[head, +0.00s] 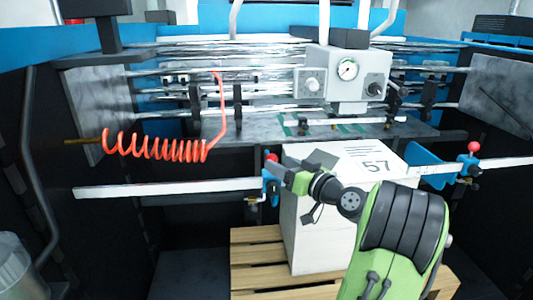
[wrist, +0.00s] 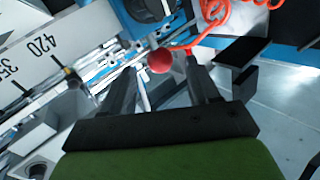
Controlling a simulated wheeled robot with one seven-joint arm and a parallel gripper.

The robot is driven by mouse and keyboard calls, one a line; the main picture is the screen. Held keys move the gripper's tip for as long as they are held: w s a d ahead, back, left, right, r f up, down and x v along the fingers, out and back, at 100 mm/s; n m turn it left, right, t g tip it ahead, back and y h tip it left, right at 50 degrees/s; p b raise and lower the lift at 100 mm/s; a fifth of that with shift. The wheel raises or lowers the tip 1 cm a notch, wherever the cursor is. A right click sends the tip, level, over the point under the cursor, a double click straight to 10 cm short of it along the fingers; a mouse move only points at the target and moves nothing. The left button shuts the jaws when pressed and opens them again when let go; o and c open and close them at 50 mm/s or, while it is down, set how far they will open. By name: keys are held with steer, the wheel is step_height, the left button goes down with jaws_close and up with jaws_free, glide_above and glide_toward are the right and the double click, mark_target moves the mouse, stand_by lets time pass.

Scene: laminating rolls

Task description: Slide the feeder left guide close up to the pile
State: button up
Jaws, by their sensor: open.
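The left guide (head: 269,185) is a blue block with a red knob on the white rail, beside the left face of the pile. My arm partly covers the space between them, so I cannot tell whether they touch. The pile (head: 312,235) is a tall white stack with a sheet marked 57 on top. My gripper (head: 285,172) is at the left guide, its fingers open. In the wrist view the guide's red knob (wrist: 160,61) shows between the fingertips of my gripper (wrist: 162,72); no grip on it shows.
The pile stands on a wooden pallet (head: 257,250). A right guide (head: 466,163) with a red knob sits on the rail at the right. An orange coiled hose (head: 155,147) hangs at the left above the rail (head: 165,188). A grey gauge box (head: 345,80) is behind.

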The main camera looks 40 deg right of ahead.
steer(key=w+p, duration=0.1)
steer(key=w, duration=0.5)
steer(key=shift+w, duration=0.3)
jaws_close()
